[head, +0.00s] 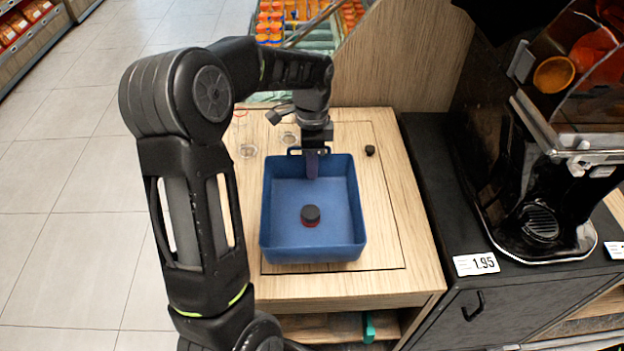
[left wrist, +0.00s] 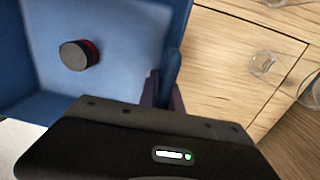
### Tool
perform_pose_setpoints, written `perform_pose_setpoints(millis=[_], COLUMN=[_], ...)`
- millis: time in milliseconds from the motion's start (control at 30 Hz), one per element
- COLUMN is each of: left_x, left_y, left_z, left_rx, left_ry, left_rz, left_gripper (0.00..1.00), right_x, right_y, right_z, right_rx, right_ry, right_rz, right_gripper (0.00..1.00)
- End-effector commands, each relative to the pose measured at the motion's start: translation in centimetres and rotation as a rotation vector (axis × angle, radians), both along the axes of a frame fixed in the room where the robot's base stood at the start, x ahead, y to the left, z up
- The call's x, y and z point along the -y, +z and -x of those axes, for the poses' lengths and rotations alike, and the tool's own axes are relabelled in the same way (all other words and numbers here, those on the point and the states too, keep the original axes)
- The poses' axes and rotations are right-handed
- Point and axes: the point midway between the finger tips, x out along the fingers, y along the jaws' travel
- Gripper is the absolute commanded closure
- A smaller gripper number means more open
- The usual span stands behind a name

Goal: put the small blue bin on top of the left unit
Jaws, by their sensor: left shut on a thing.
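The small blue bin (head: 312,253) is at the wooden-topped left unit (head: 400,283), in the middle of the head view. It looks upright, and I cannot tell whether it rests on the top or is held just above it. A dark cap with a red band (head: 310,215) lies inside the bin. My left gripper (head: 312,165) is shut on the bin's far wall, with a finger reaching down inside. The left wrist view also shows the bin wall (left wrist: 178,45) between the fingers and the cap (left wrist: 80,55) inside. My right gripper is not in view.
A small black knob (head: 370,150) and clear round items (head: 248,150) are on the wooden top beside the bin. A black juicer (head: 540,215) stands on the dark unit to the right. Orange bottles (head: 275,20) are behind. Open tiled floor lies left.

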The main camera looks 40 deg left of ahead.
Motion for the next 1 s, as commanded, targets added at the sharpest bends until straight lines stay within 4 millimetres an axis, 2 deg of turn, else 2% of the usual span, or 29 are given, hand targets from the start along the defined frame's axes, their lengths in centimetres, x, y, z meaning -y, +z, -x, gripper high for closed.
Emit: perform_pose_setpoints(millis=[333, 767, 800, 1000], left_x=[0.0, 0.0, 0.0, 0.0], left_y=[-4.6, -5.3, -5.2, -5.2], left_z=[0.1, 0.0, 0.0, 0.0], left_rx=[-0.004, -0.001, -0.001, -0.001], left_ry=[0.0, 0.0, 0.0, 0.0], left_rz=[0.0, 0.001, 0.001, 0.001], left_gripper=[1.0, 1.0, 0.89, 0.73], right_x=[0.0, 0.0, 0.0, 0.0], right_y=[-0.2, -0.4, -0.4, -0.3], right_z=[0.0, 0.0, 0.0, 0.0], right_rx=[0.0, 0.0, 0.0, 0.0], right_ry=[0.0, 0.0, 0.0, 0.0], right_rz=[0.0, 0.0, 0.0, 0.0], right_gripper=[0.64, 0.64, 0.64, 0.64])
